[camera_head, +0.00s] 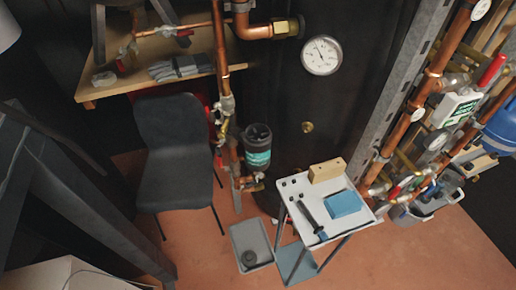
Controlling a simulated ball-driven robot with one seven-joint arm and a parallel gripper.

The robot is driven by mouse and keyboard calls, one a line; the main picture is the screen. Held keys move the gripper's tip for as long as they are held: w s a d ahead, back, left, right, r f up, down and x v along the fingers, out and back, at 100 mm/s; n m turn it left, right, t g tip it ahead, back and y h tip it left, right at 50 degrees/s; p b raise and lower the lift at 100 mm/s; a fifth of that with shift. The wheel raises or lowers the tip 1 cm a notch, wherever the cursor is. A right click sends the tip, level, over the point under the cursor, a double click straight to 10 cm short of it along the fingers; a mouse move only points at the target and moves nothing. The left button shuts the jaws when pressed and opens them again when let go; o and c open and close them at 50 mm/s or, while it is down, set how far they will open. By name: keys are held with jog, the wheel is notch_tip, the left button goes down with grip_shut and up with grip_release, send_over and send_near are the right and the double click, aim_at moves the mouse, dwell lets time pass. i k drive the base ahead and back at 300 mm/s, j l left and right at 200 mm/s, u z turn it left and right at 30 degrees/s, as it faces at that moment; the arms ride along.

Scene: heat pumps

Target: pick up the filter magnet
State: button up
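A black rod-shaped piece (312,218) with a thicker end lies on a small white-topped table (287,194) right of centre. It may be the filter magnet, but it is too small to be sure. A dark cylindrical filter body (257,137) with a teal band stands on the copper pipework just behind and left of the table. Whether a magnet sits inside it cannot be seen. My gripper does not show in this view.
A wooden block (327,170) and a blue box (343,203) share the small table. A grey bin (252,244) stands on the floor beside it. A dark chair (176,160) and workbench (95,80) stand left. Copper pipes (432,85) crowd the right. Orange floor (395,260) is clear in front.

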aim_at(322, 236)
jog(key=i+l, duration=0.1)
jog(key=l, duration=0.35)
jog(key=i+l, duration=0.15)
jog(key=l, duration=0.3)
jog(key=i+l+u, duration=0.1)
jog(key=l, duration=0.35)
jog(key=i+l, duration=0.15)
jog(key=l, duration=0.3)
jog(key=u, duration=0.4)
jog(key=l+u, duration=0.1)
jog(key=u, duration=0.65)
jog(key=l+u, duration=0.1)
jog(key=u, duration=0.3)
